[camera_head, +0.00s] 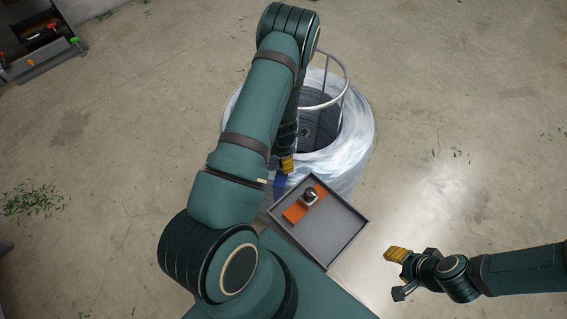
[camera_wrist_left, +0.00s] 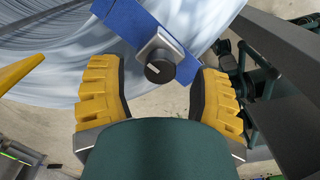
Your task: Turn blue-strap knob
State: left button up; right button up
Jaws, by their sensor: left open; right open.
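The blue strap (camera_wrist_left: 125,20) crosses the top of the left wrist view. On it is a square metal plate with a round black knob (camera_wrist_left: 160,66) bearing a pale mark. My left gripper (camera_wrist_left: 157,85) is open, with one yellow finger on each side of the knob; I cannot tell whether either touches it. In the head view, a bit of the blue strap (camera_head: 281,181) shows just below the left gripper (camera_head: 287,164), and my left arm hides much there. My right gripper (camera_head: 398,274) is open and empty at the lower right, away from the strap.
A grey tray (camera_head: 338,243) holds an orange strap (camera_head: 294,213) with a knob (camera_head: 310,194). Behind it stands a large film-wrapped coil (camera_head: 357,130) with a metal ring frame. A machine with coloured knobs (camera_head: 45,63) is at the upper left. The floor at right is mostly clear.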

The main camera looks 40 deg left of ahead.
pick_arm(q)
jog(key=shift+f, duration=0.9)
grip_shut()
